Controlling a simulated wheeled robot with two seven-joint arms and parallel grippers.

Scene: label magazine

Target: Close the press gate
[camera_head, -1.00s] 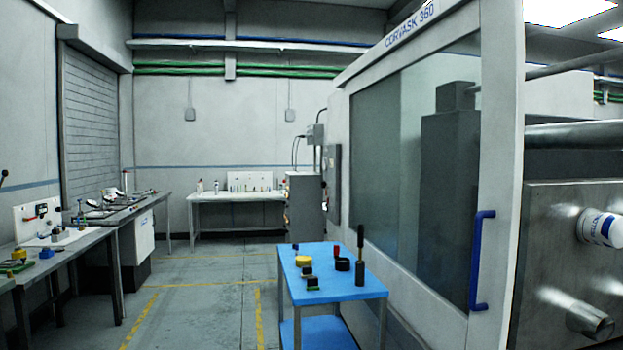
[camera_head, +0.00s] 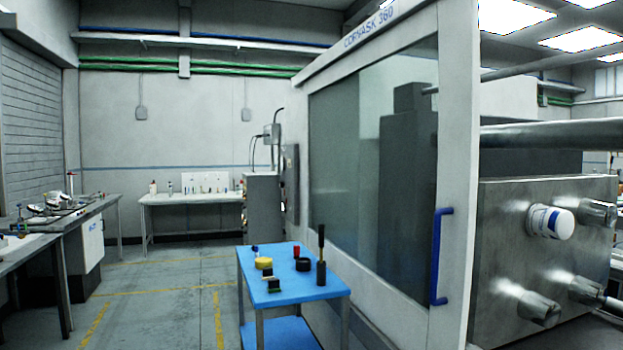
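The press gate (camera_head: 455,190) is a large white-framed sliding panel with a tinted window (camera_head: 350,165) on the right of the head view. A blue vertical handle (camera_head: 437,256) sits near the right edge of its frame. To the right of the frame the press interior is open to view, with a metal platen (camera_head: 505,245), tie bars (camera_head: 550,134) and a white cylindrical container with a blue label (camera_head: 549,221). Neither of my grippers shows in the view.
A blue cart (camera_head: 300,289) with small tools and parts stands in front of the gate, left of the handle. Workbenches line the left (camera_head: 60,225) and a white table (camera_head: 190,199) stands at the back. The floor between has free room.

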